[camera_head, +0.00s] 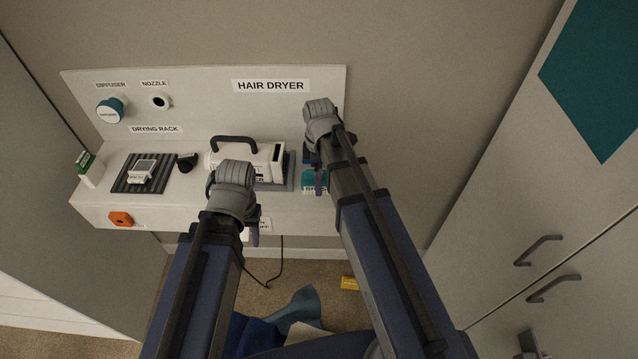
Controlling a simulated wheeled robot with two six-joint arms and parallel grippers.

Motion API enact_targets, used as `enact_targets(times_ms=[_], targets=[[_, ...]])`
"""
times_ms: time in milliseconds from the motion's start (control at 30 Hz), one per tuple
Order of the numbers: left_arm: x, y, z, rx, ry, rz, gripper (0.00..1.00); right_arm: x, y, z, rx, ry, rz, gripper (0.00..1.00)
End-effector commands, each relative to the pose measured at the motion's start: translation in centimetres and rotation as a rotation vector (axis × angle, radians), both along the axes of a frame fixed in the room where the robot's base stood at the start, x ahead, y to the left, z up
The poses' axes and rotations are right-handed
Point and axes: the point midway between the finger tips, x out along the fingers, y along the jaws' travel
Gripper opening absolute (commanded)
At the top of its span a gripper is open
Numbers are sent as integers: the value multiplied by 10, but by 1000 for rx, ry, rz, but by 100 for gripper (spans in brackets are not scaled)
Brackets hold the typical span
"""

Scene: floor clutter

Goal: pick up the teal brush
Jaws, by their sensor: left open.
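I cannot make out a teal brush for certain. A small teal item with a pale label (309,184) sits at the right end of the white shelf, partly hidden by my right gripper; its shape is unclear. A blue-teal flared thing (300,306) lies on the carpet below, partly hidden by my body. My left gripper (254,232) is open at the shelf's front, below the hair dryer, with nothing seen in it. My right gripper (319,184) hangs just over the small teal item; its jaws are too small and overlapped to read.
The white shelf (150,208) carries a white hair dryer (262,158), a dark drying rack (126,179) and a green-white box (89,168). A teal diffuser (110,110) hangs on its back panel. A yellow item (349,283) and dark cord (270,279) lie low. Cabinet handles (538,250) are right.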

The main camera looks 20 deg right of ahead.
Motion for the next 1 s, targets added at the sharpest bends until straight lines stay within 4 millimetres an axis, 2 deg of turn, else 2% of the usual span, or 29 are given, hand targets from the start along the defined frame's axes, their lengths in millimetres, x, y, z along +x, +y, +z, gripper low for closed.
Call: enact_targets(times_ms=[67, 833, 867, 1000], targets=[[0, 0, 0, 0, 0, 0, 50, 0, 0, 0, 0, 0, 0, 90], [0, 0, 0, 0, 0, 0, 50, 0, 0, 0, 0, 0, 0, 3], [0, 0, 0, 0, 0, 0, 50, 0, 0, 0, 0, 0, 0, 1], [0, 0, 1, 0, 0, 0, 50, 0, 0, 0, 0, 0, 0, 0]])
